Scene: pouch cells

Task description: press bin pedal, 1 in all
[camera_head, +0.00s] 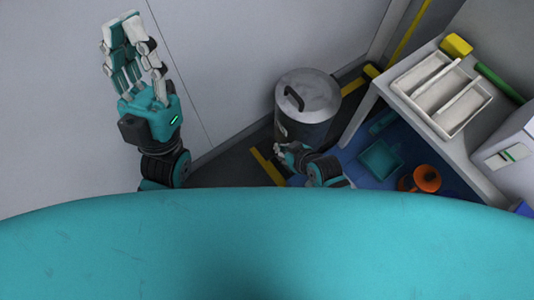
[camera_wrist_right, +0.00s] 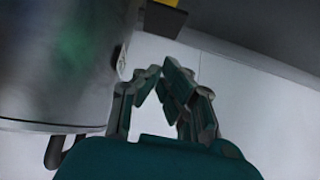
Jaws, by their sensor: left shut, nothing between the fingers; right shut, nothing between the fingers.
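The bin (camera_head: 308,105) is a grey metal cylinder with a dark lid handle, upright on the floor by the wall; its lid looks shut. It fills the left of the right wrist view (camera_wrist_right: 55,60). A dark block with a yellow patch (camera_wrist_right: 165,18) shows beside it there; I cannot tell if it is the pedal. No pedal is clear in the head view. My right gripper (camera_head: 281,149) is shut and empty, low at the bin's near side; its fingertips (camera_wrist_right: 161,69) meet beside the bin. My left gripper (camera_head: 121,28) is shut and empty, raised at the left, far from the bin.
A table (camera_head: 362,108) on the right carries a white divided tray (camera_head: 455,125) and a yellow block (camera_head: 456,45). Beneath it are a teal tray (camera_head: 381,158) and an orange object (camera_head: 426,179). Yellow tape (camera_head: 267,168) marks the floor. The wall (camera_head: 225,60) stands behind.

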